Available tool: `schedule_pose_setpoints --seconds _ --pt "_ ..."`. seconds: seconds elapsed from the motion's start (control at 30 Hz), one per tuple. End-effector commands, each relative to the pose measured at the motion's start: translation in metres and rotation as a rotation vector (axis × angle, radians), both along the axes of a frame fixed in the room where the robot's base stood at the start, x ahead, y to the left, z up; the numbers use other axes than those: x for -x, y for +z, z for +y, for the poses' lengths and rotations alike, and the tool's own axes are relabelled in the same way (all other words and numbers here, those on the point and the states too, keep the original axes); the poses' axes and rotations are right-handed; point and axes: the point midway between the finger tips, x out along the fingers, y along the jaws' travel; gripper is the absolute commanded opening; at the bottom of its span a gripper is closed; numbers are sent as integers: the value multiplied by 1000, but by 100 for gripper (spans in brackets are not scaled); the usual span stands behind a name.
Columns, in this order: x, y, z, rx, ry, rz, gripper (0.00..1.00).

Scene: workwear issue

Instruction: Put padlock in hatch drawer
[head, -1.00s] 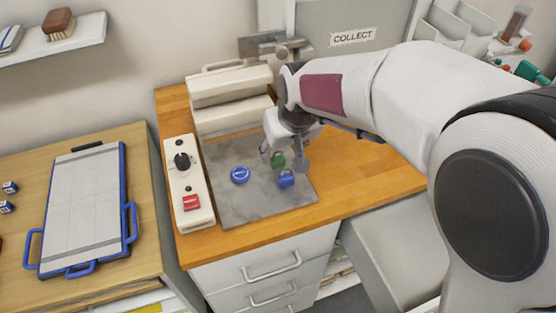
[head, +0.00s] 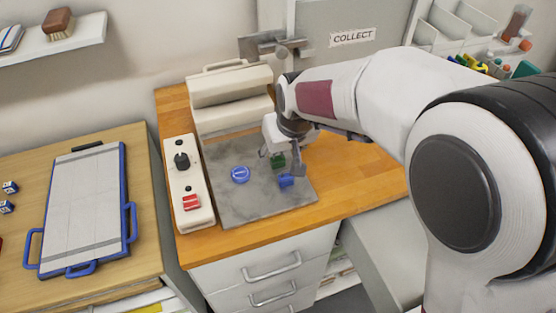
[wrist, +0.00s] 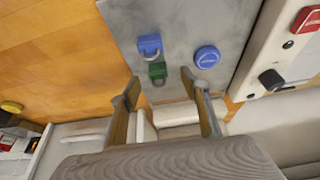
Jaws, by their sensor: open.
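A green padlock (head: 278,161) and a blue padlock (head: 286,180) lie close together on the grey plate. In the wrist view, the green padlock (wrist: 157,71) is just beyond the space between my fingertips, and the blue padlock (wrist: 149,44) lies past it. My gripper (head: 281,164) is open and empty above the plate; in the wrist view, both fingers (wrist: 160,84) point toward the padlocks. One finger partly covers the padlocks in the head view.
A round blue object (head: 240,175) lies on the grey plate (head: 232,205), left of the padlocks. A cream control panel (head: 187,190) borders the plate's left side. A cream unit (head: 230,92) stands behind it. A "COLLECT" panel (head: 340,55) rises behind. Wood at right is clear.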

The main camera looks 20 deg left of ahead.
Motion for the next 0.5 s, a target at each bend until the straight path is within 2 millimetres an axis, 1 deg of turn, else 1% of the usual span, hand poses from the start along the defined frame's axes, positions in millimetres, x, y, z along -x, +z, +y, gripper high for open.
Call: schedule_pose_setpoints --seconds 0.27,0.4,0.5 --pt "-10 -14 5 2 0 2 46" --pt "-18 -24 10 1 0 1 46" --pt "-21 -33 13 2 0 2 46"
